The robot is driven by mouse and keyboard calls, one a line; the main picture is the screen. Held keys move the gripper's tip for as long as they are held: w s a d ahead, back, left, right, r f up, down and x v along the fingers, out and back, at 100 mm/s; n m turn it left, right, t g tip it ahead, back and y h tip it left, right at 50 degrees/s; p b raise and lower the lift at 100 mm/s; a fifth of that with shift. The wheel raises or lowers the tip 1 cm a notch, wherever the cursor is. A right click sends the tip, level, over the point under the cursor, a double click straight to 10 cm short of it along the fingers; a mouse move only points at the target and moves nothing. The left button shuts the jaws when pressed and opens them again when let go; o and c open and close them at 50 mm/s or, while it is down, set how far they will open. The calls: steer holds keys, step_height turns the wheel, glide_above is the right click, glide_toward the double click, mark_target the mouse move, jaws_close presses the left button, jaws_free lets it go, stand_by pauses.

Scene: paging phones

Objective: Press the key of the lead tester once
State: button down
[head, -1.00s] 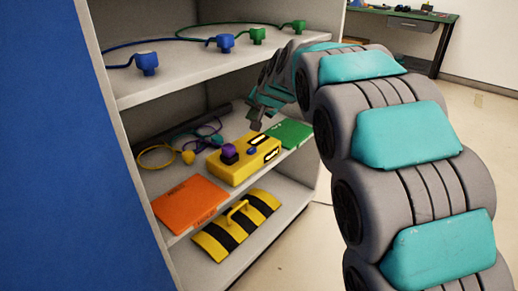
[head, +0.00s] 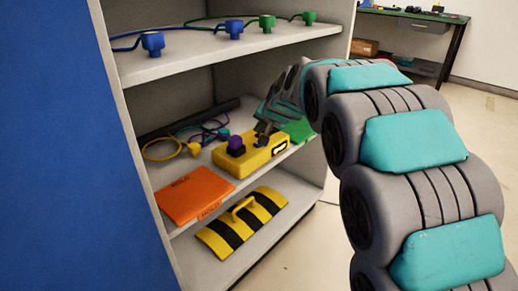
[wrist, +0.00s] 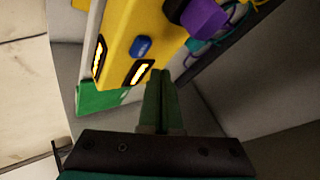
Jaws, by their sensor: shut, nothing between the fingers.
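The lead tester (head: 255,158) is a yellow box on the middle shelf, with a purple plug (head: 236,143) on top. The purple plug (wrist: 203,17) is at the upper right there. My gripper (head: 263,136) is shut and empty, close over the tester's top in the head view. In the wrist view its fingertips (wrist: 160,74) appear beside the right-hand window, below and right of the key. I cannot tell if they touch. The head view hides the key.
An orange book (head: 195,194) and a green flat item (head: 298,130) lie on either side of the tester. Thin coloured leads (head: 205,132) lie behind it. The upper shelf (head: 180,58) overhangs. A yellow-black striped handled object (head: 243,222) sits on the bottom shelf.

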steer(key=shift+f, duration=0.85)
steer(key=shift+f+b, duration=0.1)
steer(key=shift+b, duration=0.2)
stand_by(1.1)
steer(key=shift+f, duration=0.3)
steer(key=shift+f+b, duration=0.35)
steer(key=shift+f, duration=0.1)
stand_by(0.8)
steer(key=shift+r, duration=0.1)
steer(key=shift+r+p, duration=0.55)
steer(key=shift+r, duration=0.25)
steer(key=shift+r, duration=0.1)
steer(key=shift+r+p, duration=1.55)
steer(key=shift+r, duration=0.85)
